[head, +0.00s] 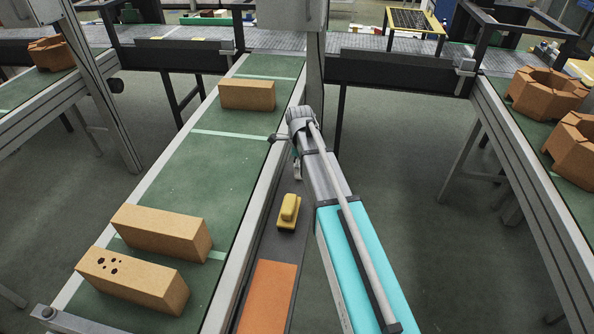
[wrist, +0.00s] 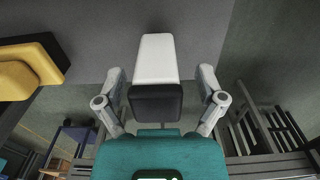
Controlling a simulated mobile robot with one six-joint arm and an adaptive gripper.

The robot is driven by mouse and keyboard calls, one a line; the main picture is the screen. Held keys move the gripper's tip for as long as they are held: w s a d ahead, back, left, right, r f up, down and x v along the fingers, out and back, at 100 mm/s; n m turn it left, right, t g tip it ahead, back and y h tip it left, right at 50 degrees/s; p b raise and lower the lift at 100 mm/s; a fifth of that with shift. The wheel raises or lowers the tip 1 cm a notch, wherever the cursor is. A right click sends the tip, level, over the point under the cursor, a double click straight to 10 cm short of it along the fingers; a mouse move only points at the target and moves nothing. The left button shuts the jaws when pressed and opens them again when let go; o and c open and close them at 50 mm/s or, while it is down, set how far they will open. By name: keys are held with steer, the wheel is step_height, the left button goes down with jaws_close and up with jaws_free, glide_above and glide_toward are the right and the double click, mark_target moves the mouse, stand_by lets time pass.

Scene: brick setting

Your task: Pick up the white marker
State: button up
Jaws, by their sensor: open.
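The white marker (wrist: 156,58) shows in the wrist view as a blocky white body with a black near end. It lies on a dark grey surface. My gripper (wrist: 162,76) is open, with one finger on each side of the marker and a visible gap at both sides. In the head view my gripper (head: 297,171) is low over the narrow grey strip beside the green conveyor. I cannot make out the marker in the head view; my arm seems to cover it.
A yellow-and-black object (head: 288,211) lies close by on the strip; it also shows in the wrist view (wrist: 22,75). An orange sheet (head: 268,297) lies nearer. Tan bricks (head: 247,95) sit on the green conveyor (head: 180,182), whose metal rail borders the strip.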

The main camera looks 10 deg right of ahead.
jaws_close()
stand_by(0.4)
steer(key=shift+r, duration=0.1)
steer(key=shift+r+p, duration=0.95)
steer(key=shift+p, duration=0.15)
steer(key=s+a+r+p, duration=0.7)
steer(key=s+r+p, duration=0.4)
steer(key=s, duration=0.1)
